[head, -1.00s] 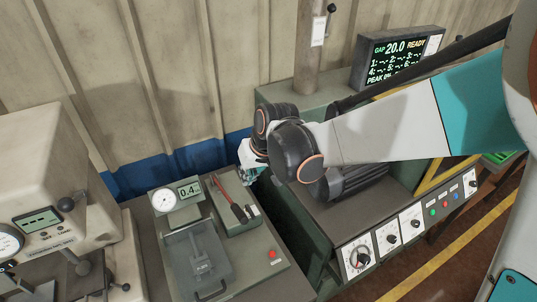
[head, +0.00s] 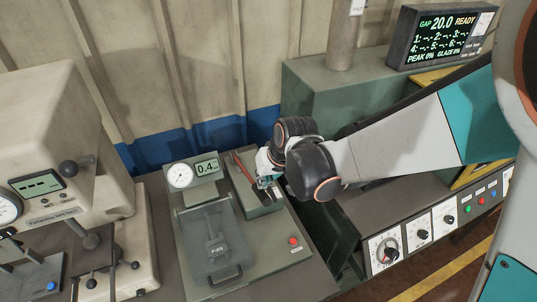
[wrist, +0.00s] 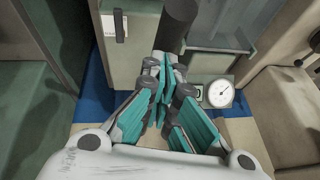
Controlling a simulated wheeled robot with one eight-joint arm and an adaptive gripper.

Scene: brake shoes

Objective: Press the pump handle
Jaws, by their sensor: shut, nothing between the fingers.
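The pump handle (head: 242,167) is a red lever on a small green box (head: 261,208) of the press unit, in the head view. Its far part shows red; its near part is partly covered by my gripper (head: 267,183). My gripper is shut and empty, at the lever's near end and just above the box. Whether it touches the lever I cannot tell. In the wrist view my closed teal fingers (wrist: 161,88) point at a dark cylinder (wrist: 178,25), which looks like the handle's grip.
A gauge (head: 181,175) and a 0.4 display (head: 206,167) stand behind a tray-like plate (head: 208,245). A red button (head: 293,241) is at the right. A cream machine (head: 60,130) stands left; a green machine with dials (head: 388,251) stands right, under my arm.

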